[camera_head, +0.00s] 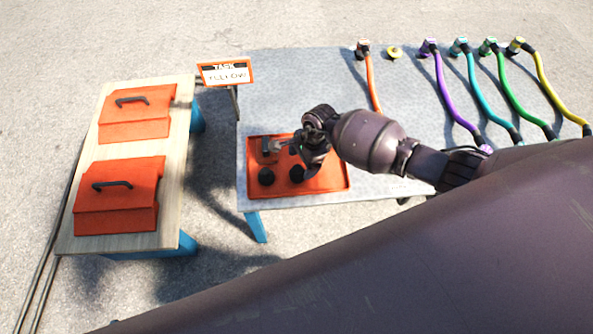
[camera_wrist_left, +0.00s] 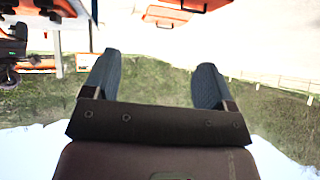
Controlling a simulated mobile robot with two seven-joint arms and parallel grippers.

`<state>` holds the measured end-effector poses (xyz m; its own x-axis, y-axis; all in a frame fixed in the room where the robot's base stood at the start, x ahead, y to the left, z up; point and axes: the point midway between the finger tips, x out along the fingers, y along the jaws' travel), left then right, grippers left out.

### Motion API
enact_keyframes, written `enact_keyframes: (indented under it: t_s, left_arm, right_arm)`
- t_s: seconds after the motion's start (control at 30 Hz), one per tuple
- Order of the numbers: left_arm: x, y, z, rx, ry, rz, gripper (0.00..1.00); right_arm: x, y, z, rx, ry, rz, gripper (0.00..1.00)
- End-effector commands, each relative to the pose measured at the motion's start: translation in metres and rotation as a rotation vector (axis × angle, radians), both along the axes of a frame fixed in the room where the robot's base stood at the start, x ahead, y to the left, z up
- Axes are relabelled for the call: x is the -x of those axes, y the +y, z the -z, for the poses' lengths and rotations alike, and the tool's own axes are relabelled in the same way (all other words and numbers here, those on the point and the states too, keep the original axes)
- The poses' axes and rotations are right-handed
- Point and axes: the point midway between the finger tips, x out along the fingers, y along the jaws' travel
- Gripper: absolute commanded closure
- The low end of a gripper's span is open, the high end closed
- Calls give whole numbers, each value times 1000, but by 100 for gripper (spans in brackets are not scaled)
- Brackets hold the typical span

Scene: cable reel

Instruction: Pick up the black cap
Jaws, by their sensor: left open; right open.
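Two round black caps sit on the orange tray (camera_head: 335,183) in the head view. One black cap (camera_head: 266,176) is at the front left. The other black cap (camera_head: 296,173) is just right of it, close below my right gripper. My right gripper (camera_head: 288,146) is open over the tray, pointing left; its fingers are small and partly hidden by its wrist. I cannot tell whether it touches anything. A small grey and black part (camera_head: 269,146) is at its tips. My left gripper (camera_wrist_left: 157,82) is open and empty in the left wrist view.
Orange, purple, teal, green and yellow cables lie on the grey table (camera_head: 300,85), with a round yellow piece (camera_head: 394,52) between. A task sign (camera_head: 225,73) stands at its left edge. Two orange boxes (camera_head: 135,115) with black handles sit on the wooden table (camera_head: 120,240).

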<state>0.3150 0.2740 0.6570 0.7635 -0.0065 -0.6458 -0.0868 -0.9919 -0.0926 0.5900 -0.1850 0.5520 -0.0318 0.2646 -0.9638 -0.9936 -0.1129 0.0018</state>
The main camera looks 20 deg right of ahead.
Motion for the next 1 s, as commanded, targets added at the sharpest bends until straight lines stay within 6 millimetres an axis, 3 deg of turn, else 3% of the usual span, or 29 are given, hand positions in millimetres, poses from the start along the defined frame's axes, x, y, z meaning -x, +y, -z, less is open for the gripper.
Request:
enact_keyframes:
  t_s: [0.3,0.67,1.0]
  left_arm:
    - [6,-1,19,2,34,2,21]
    - [-5,-3,12,5,9,5,21]
    - [1,-2,15,4,20,2,21]
  right_arm:
    - [1,13,42,-2,7,1,18]
    - [-1,15,46,-1,-3,1,18]
    - [-1,15,46,-1,-2,1,67]
